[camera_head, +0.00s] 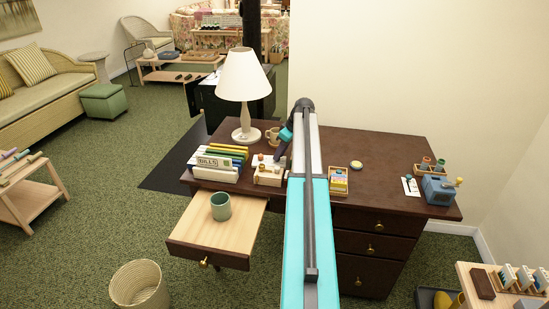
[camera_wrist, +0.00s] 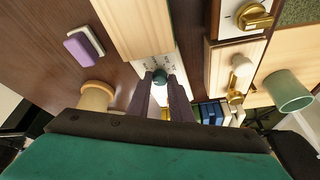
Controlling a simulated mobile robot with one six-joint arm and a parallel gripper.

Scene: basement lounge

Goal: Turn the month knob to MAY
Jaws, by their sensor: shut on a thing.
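The dark green knob (camera_wrist: 160,76) stands on a white plate (camera_wrist: 148,70) with small dark markings around it, in the wrist view. The markings are too small to read, so I cannot tell which month the knob points to. My gripper (camera_wrist: 161,84) is shut on the knob, one dark finger on each side. In the head view my gripper (camera_head: 281,160) reaches down on the desk beside a small light-wood unit (camera_head: 268,179). The green knob cannot be made out there.
The dark desk (camera_head: 390,160) carries a lamp (camera_head: 243,85), a row of books (camera_head: 213,173) and a blue box (camera_head: 438,190). A green mug (camera_head: 220,206) stands on the pulled-out drawer (camera_head: 190,225). The desk's right middle is mostly clear.

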